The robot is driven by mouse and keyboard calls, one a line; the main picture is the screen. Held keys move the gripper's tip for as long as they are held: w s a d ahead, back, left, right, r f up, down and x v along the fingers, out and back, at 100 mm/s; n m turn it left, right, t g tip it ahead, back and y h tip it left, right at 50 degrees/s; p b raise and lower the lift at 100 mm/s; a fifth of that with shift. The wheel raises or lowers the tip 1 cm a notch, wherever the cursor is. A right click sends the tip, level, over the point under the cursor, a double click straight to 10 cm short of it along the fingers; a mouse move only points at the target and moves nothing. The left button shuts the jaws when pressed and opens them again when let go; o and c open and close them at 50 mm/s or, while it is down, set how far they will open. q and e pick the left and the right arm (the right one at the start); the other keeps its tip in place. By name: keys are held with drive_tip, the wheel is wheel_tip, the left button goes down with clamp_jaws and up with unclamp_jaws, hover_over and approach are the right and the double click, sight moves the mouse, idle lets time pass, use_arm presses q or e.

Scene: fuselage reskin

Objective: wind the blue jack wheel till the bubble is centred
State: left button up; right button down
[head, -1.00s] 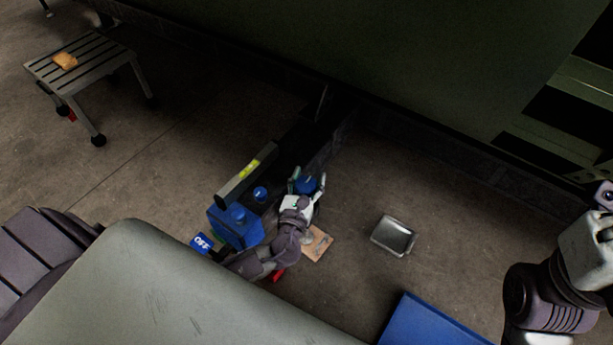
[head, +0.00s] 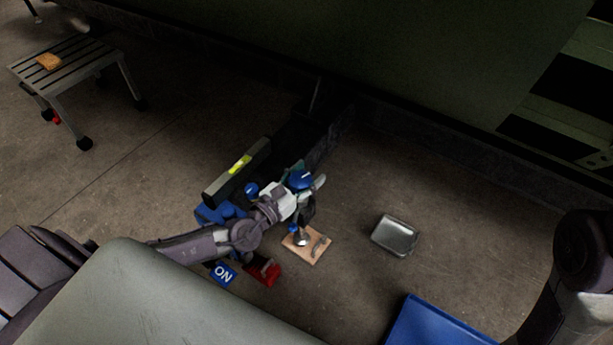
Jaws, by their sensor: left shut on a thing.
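The blue jack wheel (head: 300,180) is at the foot of the dark structure, in the middle of the head view. My left gripper (head: 305,187) is shut on it, with fingers at either side of the wheel. A dark spirit level (head: 216,186) with a yellow-green vial (head: 240,164) lies left of the wheel. The bubble is too small to make out. My right arm shows at the right edge, but its gripper is out of view.
Blue parts (head: 211,214) stand below the level. A wooden board (head: 306,246) with metal pieces, a blue tag (head: 223,273), a red object (head: 263,271), a metal tray (head: 395,236) and a blue panel (head: 435,326) lie around. A slatted stool (head: 75,67) stands upper left.

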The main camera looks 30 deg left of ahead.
use_arm(q)
drive_tip(key=o, duration=1)
drive_tip(key=shift+o, duration=0.2)
drive_tip(key=v, duration=1.2)
